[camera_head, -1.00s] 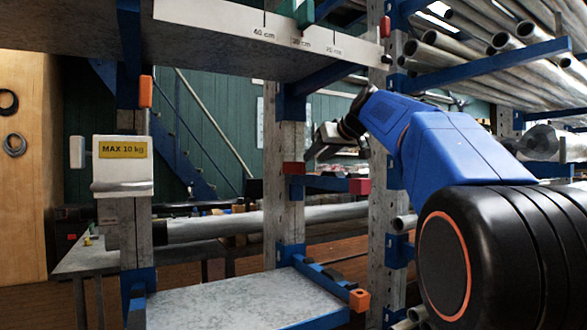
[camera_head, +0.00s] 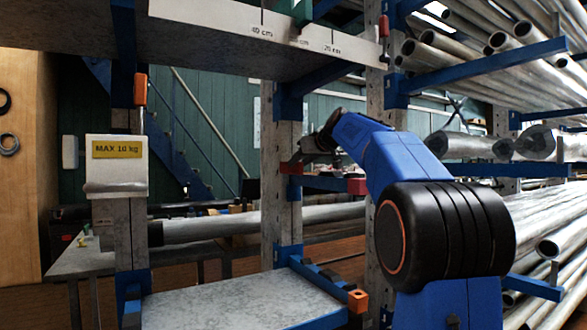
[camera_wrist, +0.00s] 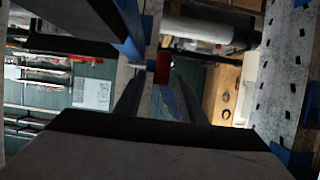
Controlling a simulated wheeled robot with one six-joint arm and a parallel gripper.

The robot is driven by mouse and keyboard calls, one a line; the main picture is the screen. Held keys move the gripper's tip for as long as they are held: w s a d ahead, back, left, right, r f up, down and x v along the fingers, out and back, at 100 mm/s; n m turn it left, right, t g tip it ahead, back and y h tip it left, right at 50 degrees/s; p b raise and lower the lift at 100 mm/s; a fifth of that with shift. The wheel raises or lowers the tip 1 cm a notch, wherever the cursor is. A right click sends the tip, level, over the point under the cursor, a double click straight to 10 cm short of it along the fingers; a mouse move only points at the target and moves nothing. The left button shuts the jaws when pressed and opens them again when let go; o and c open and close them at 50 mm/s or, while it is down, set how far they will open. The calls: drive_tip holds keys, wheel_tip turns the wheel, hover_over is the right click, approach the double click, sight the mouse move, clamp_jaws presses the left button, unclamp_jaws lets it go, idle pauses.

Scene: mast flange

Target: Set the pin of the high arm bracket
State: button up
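A blue arm bracket (camera_head: 325,183) stands out from the middle grey post (camera_head: 282,215), with a red end block (camera_head: 357,186) on its tip. A small red block, seemingly the pin's head (camera_head: 291,168), sits at the post side of this bracket. My gripper (camera_head: 296,160) is just above and beside it in the head view. In the wrist view my gripper (camera_wrist: 158,80) is open, its two dark fingers apart. A red block (camera_wrist: 163,68) with a thin grey rod (camera_wrist: 141,65) shows between the fingertips. I cannot tell whether they touch.
A grey shelf (camera_head: 230,305) lies below, its bracket ending in an orange block (camera_head: 358,300). A marked upper shelf (camera_head: 225,35) hangs above. A white box labelled MAX 10 kg (camera_head: 117,165) is on the left post. Racks of metal pipes (camera_head: 480,55) fill the right.

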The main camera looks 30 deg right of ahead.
drive_tip(key=shift+x, duration=2.7)
clamp_jaws()
